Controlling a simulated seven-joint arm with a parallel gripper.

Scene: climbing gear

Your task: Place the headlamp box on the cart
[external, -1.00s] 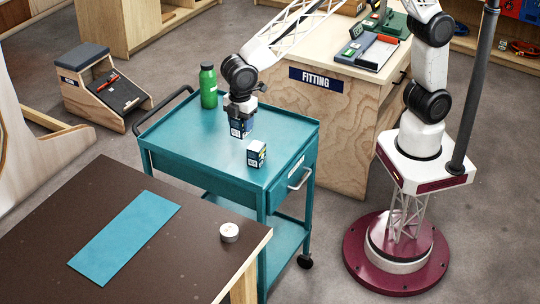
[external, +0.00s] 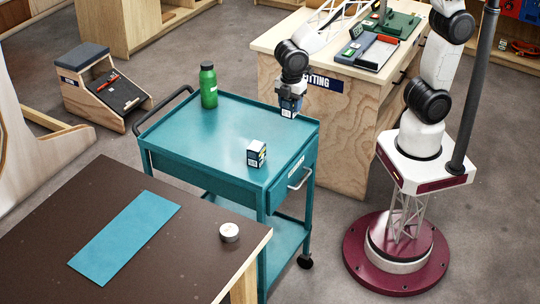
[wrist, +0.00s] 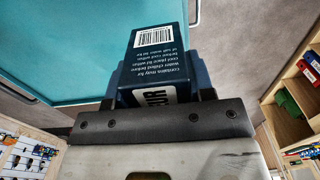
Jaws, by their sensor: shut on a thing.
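My gripper (external: 291,92) is shut on a dark blue box (external: 289,107) at the far right edge of the teal cart (external: 220,125). In the wrist view the box (wrist: 155,58) sits between the fingers (wrist: 155,95), showing a barcode and small white print. Its underside is hidden, but it appears held above the cart's edge. I cannot tell from the print which box is the headlamp box.
A green bottle (external: 208,87) stands at the cart's far left. The cart top between bottle and second box is clear. The wooden FITTING bench (external: 340,140) is close behind my gripper. A dark table (external: 60,230) with a blue mat (external: 125,235) and a tape roll (external: 229,232) is in front.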

